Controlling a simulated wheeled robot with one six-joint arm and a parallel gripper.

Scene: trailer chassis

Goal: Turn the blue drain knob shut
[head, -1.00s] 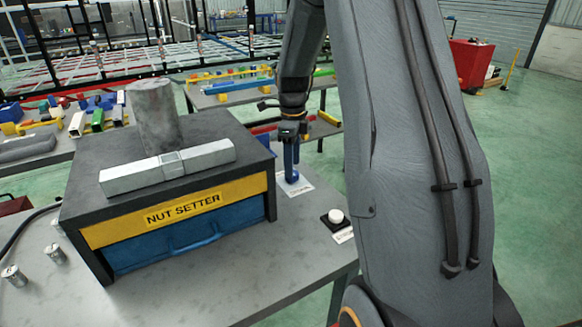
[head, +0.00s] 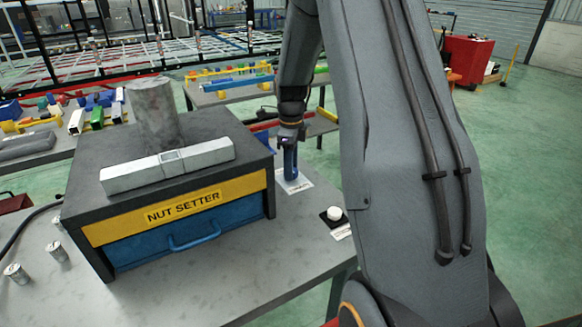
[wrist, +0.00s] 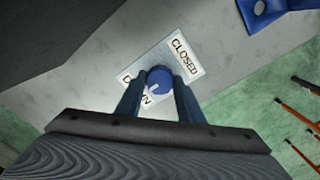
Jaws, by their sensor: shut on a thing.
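The blue drain knob (wrist: 159,79) shows in the wrist view, round-topped with a pale pointer line running toward its lower left. It stands on a white label plate (wrist: 188,57) that reads CLOSED at its upper right; the lettering at its lower left is partly hidden. My gripper (wrist: 158,88) is shut on the knob, one finger on each side. In the head view my gripper (head: 290,148) reaches down from above onto the blue knob area beside the nut setter box, and the plate (head: 303,186) shows below. The knob itself is hard to separate from the fingers there.
The nut setter box (head: 185,208), with a blue drawer front, stands close left of my gripper. A white button on a black base (head: 334,215) is nearer on the grey table (head: 215,272). A blue part (wrist: 262,10) shows at the wrist view's upper right.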

